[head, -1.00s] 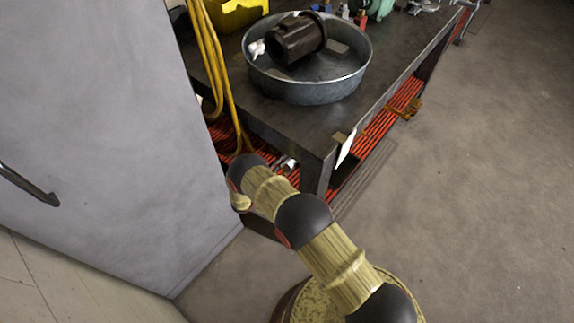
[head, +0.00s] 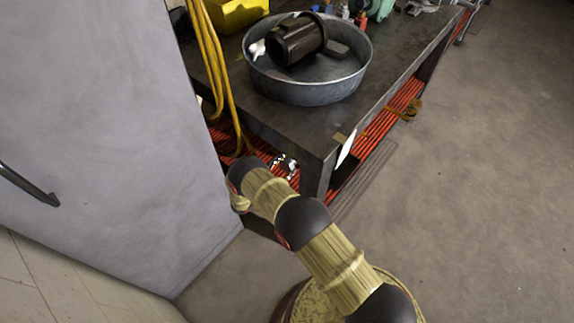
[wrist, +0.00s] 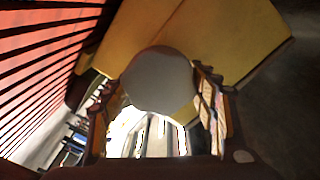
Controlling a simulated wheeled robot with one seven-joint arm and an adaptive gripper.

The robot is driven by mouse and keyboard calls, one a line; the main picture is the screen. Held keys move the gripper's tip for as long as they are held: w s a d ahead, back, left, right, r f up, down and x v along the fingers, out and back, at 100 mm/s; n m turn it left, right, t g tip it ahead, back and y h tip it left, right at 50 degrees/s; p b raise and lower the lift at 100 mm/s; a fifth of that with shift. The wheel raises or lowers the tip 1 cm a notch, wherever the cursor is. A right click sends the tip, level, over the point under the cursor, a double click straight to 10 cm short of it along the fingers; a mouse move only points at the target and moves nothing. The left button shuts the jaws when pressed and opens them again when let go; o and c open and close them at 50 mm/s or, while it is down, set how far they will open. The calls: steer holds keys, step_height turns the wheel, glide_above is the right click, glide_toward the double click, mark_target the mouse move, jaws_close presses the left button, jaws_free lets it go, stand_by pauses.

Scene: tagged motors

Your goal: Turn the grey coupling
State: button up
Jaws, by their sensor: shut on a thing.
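In the wrist view a round grey disc, which I take for the grey coupling (wrist: 158,80), sits between the two fingers of my gripper (wrist: 158,95). The gripper is shut on it, one finger on each side. A yellow body (wrist: 225,40) lies behind the disc. In the head view only a small bright metallic bit of my gripper (head: 284,165) shows, low by the workbench's lower shelf. My own arm hides most of that spot, and the coupling cannot be made out there.
A dark workbench (head: 290,125) carries a round metal tub (head: 310,92) holding a dark motor (head: 298,42). Yellow hoses (head: 218,75) hang at its left end. A red slatted shelf (head: 375,130) lies below. A grey cabinet (head: 100,130) stands left; floor is clear at right.

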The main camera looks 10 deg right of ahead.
stand_by(0.3)
steer(key=o, duration=1.1)
steer(key=shift+o, duration=0.4)
steer(key=v, duration=1.2)
